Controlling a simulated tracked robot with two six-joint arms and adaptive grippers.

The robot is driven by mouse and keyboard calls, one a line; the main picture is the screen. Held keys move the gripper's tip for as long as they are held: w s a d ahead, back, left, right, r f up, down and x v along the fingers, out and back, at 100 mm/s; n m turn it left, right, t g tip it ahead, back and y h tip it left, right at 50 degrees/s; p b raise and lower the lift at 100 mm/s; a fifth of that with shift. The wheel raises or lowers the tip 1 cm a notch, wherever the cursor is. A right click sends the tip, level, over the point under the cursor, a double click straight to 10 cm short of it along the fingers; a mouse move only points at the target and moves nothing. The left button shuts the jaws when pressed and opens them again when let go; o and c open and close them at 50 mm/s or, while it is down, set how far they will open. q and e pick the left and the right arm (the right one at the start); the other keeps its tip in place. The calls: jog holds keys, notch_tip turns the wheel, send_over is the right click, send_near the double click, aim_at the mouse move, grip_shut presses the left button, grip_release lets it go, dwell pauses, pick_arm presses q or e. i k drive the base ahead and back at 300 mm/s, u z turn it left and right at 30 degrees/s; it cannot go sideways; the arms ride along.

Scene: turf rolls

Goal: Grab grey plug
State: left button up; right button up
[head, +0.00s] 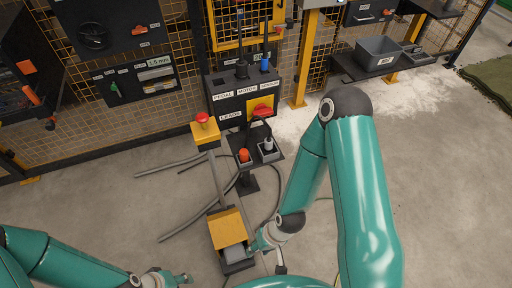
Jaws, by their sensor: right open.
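The grey plug (268,144) stands in a small holder on the black shelf of the control stand, just right of an orange plug (244,156). My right gripper (256,243) is open and low, beside the yellow-topped foot pedal, well below the grey plug in the picture and apart from it. My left gripper (181,278) is at the bottom edge, far from the plug. It is too small to tell whether its fingers are open.
The stand's panel (229,104) carries labels, a red-yellow switch (262,109) and a blue plug (265,65) on top. A red button on a yellow box (205,129) stands left. The foot pedal (226,228) and loose cables lie on the floor. Open floor is at right.

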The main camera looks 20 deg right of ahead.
aim_at(268, 142)
jog(key=z, duration=0.15)
jog(key=i, duration=0.2)
jog(key=u, duration=2.7)
jog(key=k, duration=2.1)
jog(key=z, duration=1.05)
jog(key=i, duration=1)
jog(key=u, duration=0.05)
